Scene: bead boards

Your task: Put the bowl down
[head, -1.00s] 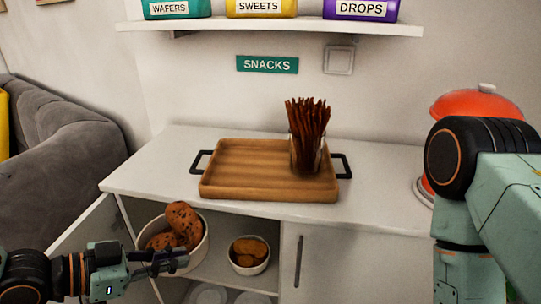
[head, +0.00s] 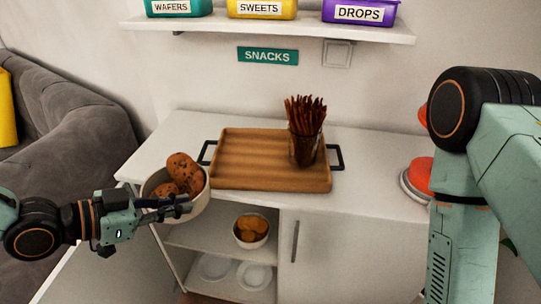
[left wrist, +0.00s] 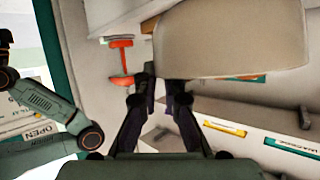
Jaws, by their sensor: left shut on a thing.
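A cream bowl (head: 196,210) holds several brown cookies (head: 183,172). In the head view it is in front of the cabinet's left front edge, close to counter height. My left gripper (head: 184,207) is shut on the bowl's near side. In the left wrist view the gripper (left wrist: 160,88) grips the bowl (left wrist: 225,40), which fills the upper right. A wooden tray (head: 270,185) with black handles lies on the white counter (head: 370,170). A glass of dark sticks (head: 306,135) stands on the tray's right part. My right gripper is not in view.
A smaller bowl (head: 252,231) of orange-brown snacks stands on the open cabinet's shelf, with plates (head: 252,275) below. The cabinet door (head: 100,262) stands open at left. A red-orange thing (head: 418,177) stands at the counter's right, partly behind my right arm. Counter right of the tray is clear.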

